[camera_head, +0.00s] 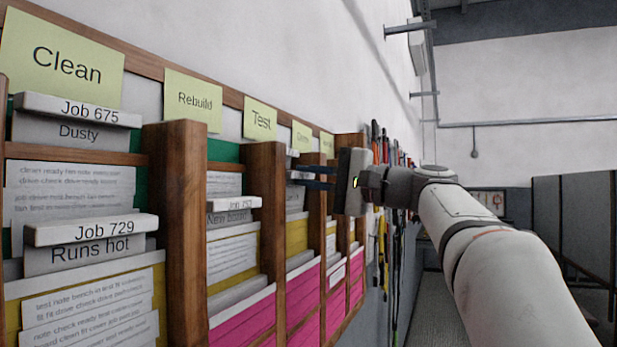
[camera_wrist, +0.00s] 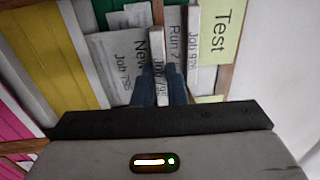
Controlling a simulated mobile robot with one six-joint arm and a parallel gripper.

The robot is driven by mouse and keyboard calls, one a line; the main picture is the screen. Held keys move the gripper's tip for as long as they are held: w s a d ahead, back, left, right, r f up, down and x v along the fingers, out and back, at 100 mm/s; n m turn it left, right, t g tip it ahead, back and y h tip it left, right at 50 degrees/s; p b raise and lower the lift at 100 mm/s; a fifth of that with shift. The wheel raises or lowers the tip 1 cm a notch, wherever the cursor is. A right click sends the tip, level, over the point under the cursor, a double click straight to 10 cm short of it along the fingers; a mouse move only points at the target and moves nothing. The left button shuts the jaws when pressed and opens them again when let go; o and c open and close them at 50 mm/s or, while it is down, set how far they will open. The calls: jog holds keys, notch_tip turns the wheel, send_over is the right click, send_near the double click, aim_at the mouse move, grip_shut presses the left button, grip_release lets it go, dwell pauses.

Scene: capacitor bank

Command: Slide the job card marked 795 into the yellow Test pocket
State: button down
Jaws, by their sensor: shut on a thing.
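My gripper (camera_head: 318,178) reaches to the Test column of the wall rack, with its dark fingers level and close together. In the wrist view, the fingers (camera_wrist: 161,92) are shut on the header strip of a card (camera_wrist: 158,55) whose number starts with 79; its last digit is hard to read. The fingers hide part of it. The yellow Test label (camera_head: 261,119) is above the column and also shows at right in the wrist view (camera_wrist: 222,32). The yellow Test pocket (camera_head: 297,236) is below the gripper, and yellow pocket fronts (camera_wrist: 88,60) show left in the wrist view.
Wooden dividers (camera_head: 266,190) stand out on both sides of the Test column. A Job 675 card (camera_head: 75,108) and a Job 729 card (camera_head: 90,230) sit in the Clean column. Pink pockets (camera_head: 303,295) lie lowest. Tools (camera_head: 384,235) hang beyond the rack.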

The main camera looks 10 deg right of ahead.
aim_at(292, 195)
jog(key=shift+f+b, duration=1.65)
jog(key=shift+f, duration=0.25)
jog(key=c, duration=1.4)
grip_release()
